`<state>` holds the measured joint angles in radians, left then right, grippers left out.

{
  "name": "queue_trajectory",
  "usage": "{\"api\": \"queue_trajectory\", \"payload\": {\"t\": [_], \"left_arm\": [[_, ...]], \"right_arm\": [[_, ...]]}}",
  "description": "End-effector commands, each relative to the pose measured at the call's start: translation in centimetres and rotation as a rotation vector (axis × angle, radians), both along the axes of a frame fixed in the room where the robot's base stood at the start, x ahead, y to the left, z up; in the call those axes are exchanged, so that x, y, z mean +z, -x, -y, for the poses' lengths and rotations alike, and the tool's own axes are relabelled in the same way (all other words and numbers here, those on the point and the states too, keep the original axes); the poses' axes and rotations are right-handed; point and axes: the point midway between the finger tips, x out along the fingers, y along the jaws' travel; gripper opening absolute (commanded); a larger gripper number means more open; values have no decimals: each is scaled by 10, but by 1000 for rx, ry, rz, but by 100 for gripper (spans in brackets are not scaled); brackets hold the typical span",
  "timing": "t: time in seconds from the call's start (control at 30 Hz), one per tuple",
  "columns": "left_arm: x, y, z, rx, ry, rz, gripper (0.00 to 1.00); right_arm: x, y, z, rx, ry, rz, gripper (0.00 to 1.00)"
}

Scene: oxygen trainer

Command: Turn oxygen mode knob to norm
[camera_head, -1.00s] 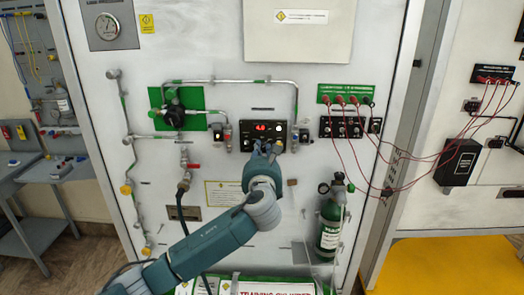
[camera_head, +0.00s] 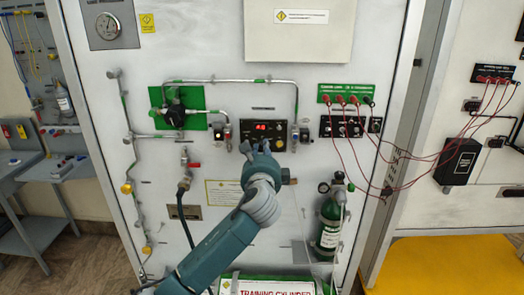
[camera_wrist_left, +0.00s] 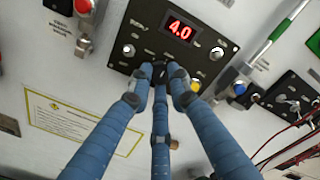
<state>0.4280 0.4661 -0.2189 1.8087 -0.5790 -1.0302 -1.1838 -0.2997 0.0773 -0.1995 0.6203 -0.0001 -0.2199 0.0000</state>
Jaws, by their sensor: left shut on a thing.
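The black control panel (camera_head: 246,129) with a red lit display is in the middle of the white wall. In the left wrist view the panel (camera_wrist_left: 148,38) shows its display (camera_wrist_left: 180,30) reading 4.0, with a silver toggle on each side. My left gripper (camera_head: 258,147) is at the panel's lower part. In the left wrist view its three blue fingers (camera_wrist_left: 160,72) converge below the display, shut on a small dark knob that they mostly hide. The knob's pointer and the mode labels cannot be read. My right gripper is not in view.
A yellow button (camera_wrist_left: 195,85) sits close beside the fingertips. Pipes and a green-backed regulator (camera_head: 173,115) are to the left. A panel with red leads (camera_head: 340,126) and a green cylinder (camera_head: 330,222) are to the right.

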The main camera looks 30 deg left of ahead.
Motion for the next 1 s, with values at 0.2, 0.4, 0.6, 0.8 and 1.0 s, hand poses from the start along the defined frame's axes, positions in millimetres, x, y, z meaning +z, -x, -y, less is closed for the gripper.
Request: {"api": "queue_trajectory", "payload": {"t": [0.2, 0.4, 0.6, 0.8, 1.0], "left_arm": [[-7, 0, 3, -3, 186, 100, 0], [-6, 0, 3, -2, 347, 199, 0], [-6, 0, 3, -2, 503, 294, 0], [-5, -1, 3, -2, 634, 375, 0], [-4, -1, 2, -2, 727, 433, 0]], "right_arm": [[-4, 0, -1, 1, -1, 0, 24], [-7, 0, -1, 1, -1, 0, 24], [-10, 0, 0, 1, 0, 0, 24], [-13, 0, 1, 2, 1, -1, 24], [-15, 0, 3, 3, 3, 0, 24]]}}
